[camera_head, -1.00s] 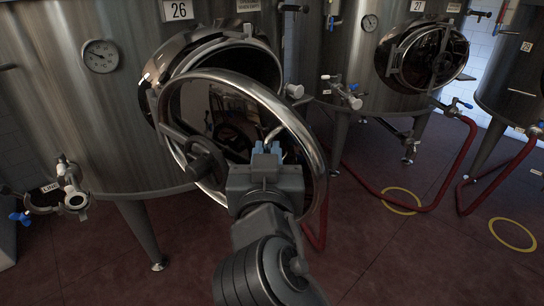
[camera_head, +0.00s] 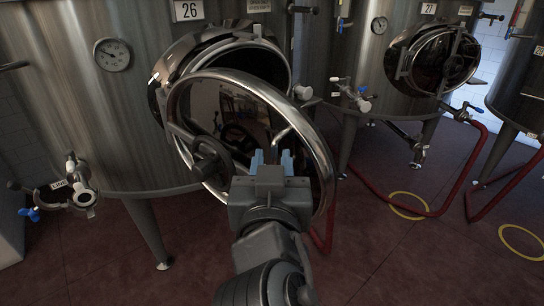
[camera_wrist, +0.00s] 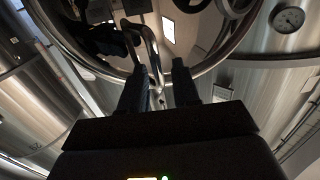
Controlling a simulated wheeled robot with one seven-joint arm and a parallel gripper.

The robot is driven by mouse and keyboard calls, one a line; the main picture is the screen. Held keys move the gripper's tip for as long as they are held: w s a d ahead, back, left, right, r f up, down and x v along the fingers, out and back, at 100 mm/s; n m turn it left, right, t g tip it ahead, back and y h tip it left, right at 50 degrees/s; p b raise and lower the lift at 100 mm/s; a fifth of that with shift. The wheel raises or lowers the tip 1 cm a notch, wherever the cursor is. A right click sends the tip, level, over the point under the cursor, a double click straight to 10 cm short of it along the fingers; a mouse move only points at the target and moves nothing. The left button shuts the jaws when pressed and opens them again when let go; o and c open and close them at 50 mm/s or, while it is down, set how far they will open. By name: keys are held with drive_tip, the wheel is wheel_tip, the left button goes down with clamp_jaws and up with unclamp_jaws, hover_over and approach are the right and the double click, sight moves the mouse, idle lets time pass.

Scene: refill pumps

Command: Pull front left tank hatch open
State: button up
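The front left tank (camera_head: 60,110), marked 26, has its round hatch (camera_head: 323,140) swung out from the opening (camera_head: 283,66), with a clear gap between them. The hatch has a dark shiny face, a steel rim and a black handwheel (camera_head: 210,160). A bent metal handle (camera_head: 292,132) stands on its face. My gripper (camera_head: 272,158) is in front of the hatch with its two fingers spread apart. In the wrist view the handle (camera_wrist: 152,45) reaches down between the open fingers (camera_wrist: 162,85); whether it touches one cannot be told.
A valve (camera_head: 80,190) sticks out at the tank's lower left. Another valve (camera_head: 350,95) is to the right. Tank 27 (camera_head: 405,90) stands behind right, with red hoses (camera_head: 380,200) on the floor. The dark red floor (camera_head: 370,265) is clear at front right.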

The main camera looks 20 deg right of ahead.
drive_tip(key=v, duration=0.5)
drive_tip(key=shift+s+a+b, duration=0.1)
drive_tip(key=shift+s+b, duration=0.05)
drive_tip(key=shift+b, duration=0.2)
drive_tip(key=shift+f, duration=0.1)
drive_tip(key=s+d+f+n+g+y, duration=0.15)
drive_tip(key=s+f+n+y, duration=0.45)
drive_tip(key=s+f, duration=0.8)
drive_tip(key=s+d, duration=0.3)
drive_tip(key=s, duration=0.5)
drive_tip(key=s+d+f+m+y, duration=0.1)
drive_tip(key=s+d, duration=0.3)
drive_tip(key=s, duration=0.4)
drive_tip(key=shift+s+d, duration=0.25)
drive_tip(key=shift+s, duration=0.15)
